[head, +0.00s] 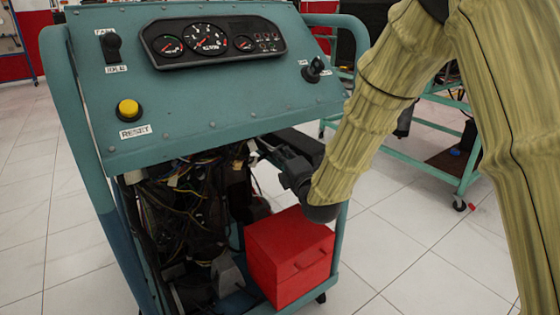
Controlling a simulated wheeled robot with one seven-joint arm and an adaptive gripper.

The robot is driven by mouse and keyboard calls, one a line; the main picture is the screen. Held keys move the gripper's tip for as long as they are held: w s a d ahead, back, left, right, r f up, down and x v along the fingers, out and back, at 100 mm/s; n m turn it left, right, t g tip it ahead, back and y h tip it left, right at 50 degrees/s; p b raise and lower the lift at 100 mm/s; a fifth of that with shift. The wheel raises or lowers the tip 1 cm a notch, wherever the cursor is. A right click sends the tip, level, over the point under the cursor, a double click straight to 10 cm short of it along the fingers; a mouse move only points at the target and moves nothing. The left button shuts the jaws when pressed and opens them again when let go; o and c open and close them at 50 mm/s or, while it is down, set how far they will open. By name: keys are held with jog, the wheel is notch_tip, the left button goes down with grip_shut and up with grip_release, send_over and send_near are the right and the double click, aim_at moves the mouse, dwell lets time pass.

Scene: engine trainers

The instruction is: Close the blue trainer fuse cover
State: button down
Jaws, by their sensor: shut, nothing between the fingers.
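The blue-green trainer (190,110) stands in front of me, with a sloped panel above an open frame. My gripper (262,147) is under the panel's lower right edge, near the wiring (185,200). It is dark, shut and empty, with its fingers pointing left into the trainer. I cannot pick out the fuse cover for certain. A dark flat part (304,140) shows just above my gripper, but I cannot tell if it is the cover. My gripper and sleeved arm hide part of this area.
A red box (290,256) sits low in the frame, below my gripper. The panel holds gauges (212,40), a yellow reset button (128,109) and a black knob (314,68). A second green wheeled frame (440,170) stands behind right. Tiled floor is clear at left.

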aim_at(301, 140)
jog(key=shift+r, duration=0.1)
dwell(0.3)
jog(key=shift+w+d+r+m+p, duration=0.25)
jog(key=shift+r+m+p, duration=0.15)
jog(key=shift+p, duration=0.3)
jog(key=shift+d+r, duration=0.1)
jog(key=d+r+m+p, duration=0.1)
jog(key=p, duration=0.1)
jog(key=w+d+r+m+p, duration=0.1)
jog(key=p, duration=0.1)
jog(key=w+d+r+m+g+p, duration=0.1)
jog(key=p, duration=0.1)
jog(key=shift+r+m+p, duration=0.1)
jog(key=shift+m+p, duration=0.25)
jog(key=shift+m, duration=0.05)
jog(key=shift+w+d+r+p, duration=0.3)
jog(key=shift+w+d+p, duration=0.3)
jog(key=shift+d, duration=0.05)
